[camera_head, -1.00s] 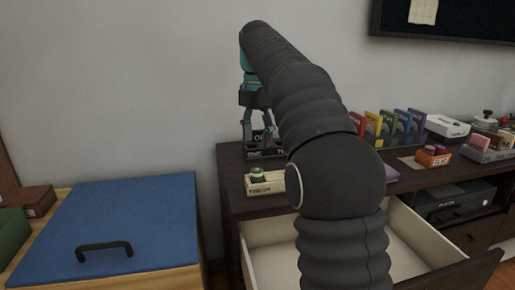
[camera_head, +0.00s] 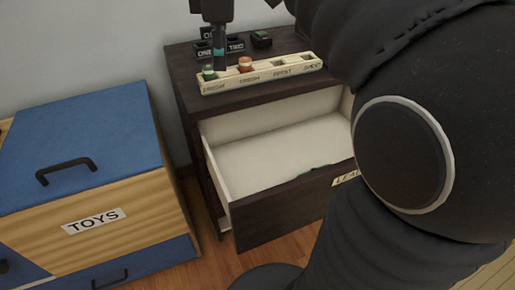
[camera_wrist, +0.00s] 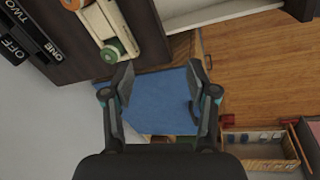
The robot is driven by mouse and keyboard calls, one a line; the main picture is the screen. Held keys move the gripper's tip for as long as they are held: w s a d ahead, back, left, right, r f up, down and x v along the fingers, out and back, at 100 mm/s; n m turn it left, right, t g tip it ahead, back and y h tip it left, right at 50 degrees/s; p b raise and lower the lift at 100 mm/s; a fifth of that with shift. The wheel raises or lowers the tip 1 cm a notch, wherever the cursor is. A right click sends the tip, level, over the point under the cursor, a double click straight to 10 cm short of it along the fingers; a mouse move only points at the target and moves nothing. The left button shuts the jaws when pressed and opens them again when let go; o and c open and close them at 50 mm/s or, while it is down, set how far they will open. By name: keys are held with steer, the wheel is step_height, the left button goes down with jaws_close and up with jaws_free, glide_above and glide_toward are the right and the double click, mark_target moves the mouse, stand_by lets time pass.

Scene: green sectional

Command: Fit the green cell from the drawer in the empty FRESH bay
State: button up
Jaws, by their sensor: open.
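A pale rack (camera_head: 222,85) with labelled bays stands on the dark cabinet top. Its leftmost bay, marked FRESH, holds a green cell (camera_head: 208,73); the bay beside it, also marked FRESH, holds an orange cell (camera_head: 245,65). The two right bays look empty; their labels are hard to read. A small green thing (camera_head: 320,167) shows at the front of the open drawer (camera_head: 270,152), mostly hidden. My gripper (camera_head: 219,66) hangs by the rack's left end in the head view. In the wrist view my gripper (camera_wrist: 162,83) is open and empty, with the rack's green cell (camera_wrist: 112,52) up and left.
A blue-lidded TOYS box (camera_head: 85,145) stands left of the cabinet. Dark blocks marked ONE (camera_head: 204,50) and TWO (camera_head: 236,45) lie behind the rack. The pulled-out drawer front (camera_head: 290,205) juts over the wooden floor. My arm covers the right side.

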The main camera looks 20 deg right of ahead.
steer(key=s+f+m+t, duration=0.3)
steer(key=s+f+m, duration=1.1)
steer(key=s+f, duration=0.3)
steer(key=shift+s+f, duration=0.25)
steer(key=shift+s, duration=0.4)
steer(key=shift+f, duration=0.1)
